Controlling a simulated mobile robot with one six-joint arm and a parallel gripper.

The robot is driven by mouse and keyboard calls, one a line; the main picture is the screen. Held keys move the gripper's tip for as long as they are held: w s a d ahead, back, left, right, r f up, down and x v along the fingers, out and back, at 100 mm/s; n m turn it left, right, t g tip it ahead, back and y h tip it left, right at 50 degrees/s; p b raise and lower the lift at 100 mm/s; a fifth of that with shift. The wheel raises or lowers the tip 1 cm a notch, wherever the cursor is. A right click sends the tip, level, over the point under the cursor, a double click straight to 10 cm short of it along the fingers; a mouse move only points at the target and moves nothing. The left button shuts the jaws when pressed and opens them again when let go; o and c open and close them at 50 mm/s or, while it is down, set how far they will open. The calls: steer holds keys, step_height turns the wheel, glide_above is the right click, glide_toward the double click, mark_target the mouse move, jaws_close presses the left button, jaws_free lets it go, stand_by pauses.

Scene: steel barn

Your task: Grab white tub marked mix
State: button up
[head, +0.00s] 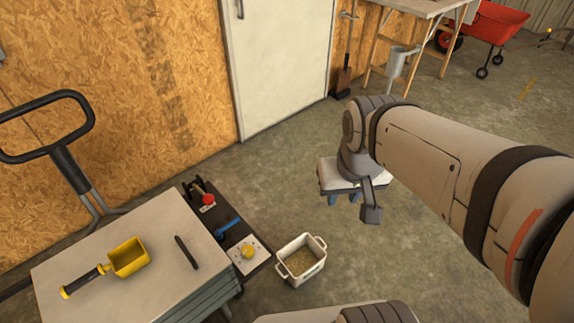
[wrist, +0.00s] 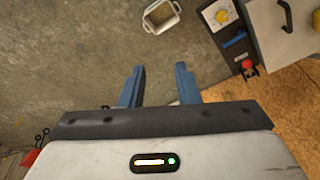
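A white tub (head: 301,260) with two side handles stands upright on the concrete floor, right of the cart, with tan grainy stuff in it. No mark can be read on it. It also shows at the top of the wrist view (wrist: 172,15), beyond my fingertips. My gripper (wrist: 160,85) has its two blue fingers apart with nothing between them. In the head view my gripper (head: 342,198) is above and to the right of the tub, apart from it.
A cart with a stacked grey top (head: 130,265) carries a yellow scoop (head: 130,258) and a dark handle. A control panel with a red knob (head: 208,199) and yellow dial (head: 247,252) sits between cart and tub. A red wheelbarrow (head: 492,22) stands far off. Floor right of the tub is clear.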

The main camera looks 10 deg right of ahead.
steer(key=shift+d, duration=0.15)
steer(key=w+d+f+m+g+b, duration=0.15)
steer(key=w+f+b, duration=0.5)
steer(key=f, duration=0.65)
steer(key=w+f+m+b, duration=0.3)
steer(key=w+f+b, duration=0.1)
steer(key=w+f, duration=0.75)
steer(key=w+d+f+m+b, duration=0.15)
steer(key=w+f+b, duration=0.45)
steer(key=f, duration=0.9)
step_height(320, 180, down, 52)
steer(key=m+g+b, duration=0.1)
steer(key=m+b, duration=0.5)
steer(key=b, duration=0.7)
steer(key=shift+s+d+r, duration=0.15)
steer(key=shift+s+d, duration=0.2)
steer(key=shift+s, duration=0.1)
steer(key=shift+c, duration=0.2)
